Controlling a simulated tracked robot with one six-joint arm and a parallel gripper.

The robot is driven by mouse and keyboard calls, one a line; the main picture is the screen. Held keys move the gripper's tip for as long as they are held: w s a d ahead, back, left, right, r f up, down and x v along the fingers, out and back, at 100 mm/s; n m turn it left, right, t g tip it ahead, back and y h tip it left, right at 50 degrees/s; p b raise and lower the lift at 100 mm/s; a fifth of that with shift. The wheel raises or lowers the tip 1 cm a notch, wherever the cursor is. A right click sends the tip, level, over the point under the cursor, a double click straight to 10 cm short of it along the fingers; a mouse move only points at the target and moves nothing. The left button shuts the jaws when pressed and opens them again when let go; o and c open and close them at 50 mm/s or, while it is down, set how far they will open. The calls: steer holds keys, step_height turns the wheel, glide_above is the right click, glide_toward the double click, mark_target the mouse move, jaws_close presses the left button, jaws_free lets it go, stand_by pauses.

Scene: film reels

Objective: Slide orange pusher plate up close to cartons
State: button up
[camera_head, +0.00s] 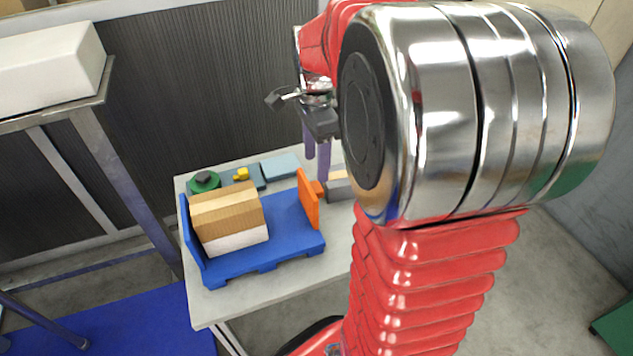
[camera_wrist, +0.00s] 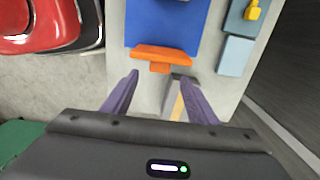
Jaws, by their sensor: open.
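The orange pusher plate (camera_head: 308,201) stands upright at the right end of the blue tray (camera_head: 272,232), with a small orange block on its outer side. Bare blue tray floor lies between plate and cartons. My gripper (camera_head: 317,168) is open above the right part of the table, to the right of the plate. In the wrist view its purple fingers (camera_wrist: 160,98) are spread, and the orange plate (camera_wrist: 162,53) lies ahead of them, apart from both fingertips.
A grey block with a tan part (camera_wrist: 176,98) lies near the plate, between my fingers in the wrist view. Light blue blocks (camera_head: 281,166), a yellow piece (camera_head: 242,174) and a green round thing (camera_head: 204,181) lie along the table's back edge. A dark ribbed wall is behind.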

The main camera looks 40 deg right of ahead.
mark_target(316, 186)
step_height(316, 186, down, 8)
steer(key=shift+r, duration=0.1)
stand_by(0.4)
jaws_close()
stand_by(0.6)
